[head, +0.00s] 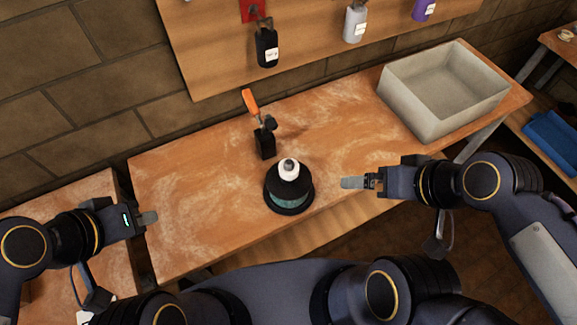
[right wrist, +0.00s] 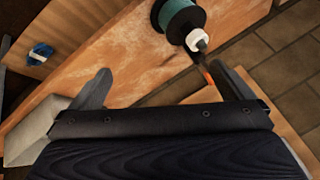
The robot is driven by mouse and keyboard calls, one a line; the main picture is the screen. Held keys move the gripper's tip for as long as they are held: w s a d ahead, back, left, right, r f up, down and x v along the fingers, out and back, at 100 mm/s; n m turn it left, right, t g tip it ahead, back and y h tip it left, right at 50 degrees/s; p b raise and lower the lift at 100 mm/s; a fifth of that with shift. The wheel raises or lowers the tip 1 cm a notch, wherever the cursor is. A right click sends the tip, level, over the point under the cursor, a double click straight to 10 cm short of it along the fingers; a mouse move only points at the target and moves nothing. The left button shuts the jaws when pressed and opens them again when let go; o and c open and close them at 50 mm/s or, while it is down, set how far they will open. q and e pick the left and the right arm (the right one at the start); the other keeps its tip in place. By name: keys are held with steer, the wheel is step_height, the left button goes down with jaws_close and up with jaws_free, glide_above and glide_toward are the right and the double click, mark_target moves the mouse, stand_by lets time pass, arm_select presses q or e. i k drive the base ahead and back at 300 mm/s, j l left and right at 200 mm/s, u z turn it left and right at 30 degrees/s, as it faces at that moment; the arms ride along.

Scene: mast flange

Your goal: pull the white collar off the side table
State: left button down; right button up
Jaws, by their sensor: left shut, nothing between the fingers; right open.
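A white ring-like piece (head: 289,169) sits around the tip of a black mast flange (head: 289,190) with a teal band, standing on the wooden bench. The ring also shows in the right wrist view (right wrist: 196,40). A white patch (head: 83,317) lies on the side table (head: 85,195) at lower left, mostly hidden behind my left arm; I cannot tell what it is. My left gripper (head: 149,217) is shut and empty over the bench's left end. My right gripper (head: 352,183) is open and empty, right of the flange and apart from it; its spread fingers show in the wrist view (right wrist: 167,84).
A black holder with an orange lever (head: 252,105) stands behind the flange. A grey open bin (head: 445,92) sits at the bench's right end. Bottles (head: 267,47) hang on the wall board. A blue item (head: 552,136) lies at far right. The bench's left half is clear.

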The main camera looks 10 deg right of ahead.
mark_target(200, 218)
steer(key=k+u, duration=0.1)
steer(key=k, duration=0.55)
steer(key=u, duration=2.2)
steer(key=k+l+u, duration=0.2)
steer(key=k+l, duration=0.2)
steer(key=l, duration=0.25)
steer(key=k+l+u, duration=0.15)
steer(key=k+l, duration=0.25)
steer(key=l, duration=0.2)
steer(key=k+l+u, duration=0.2)
steer(key=k+l, duration=0.25)
steer(key=l, duration=0.15)
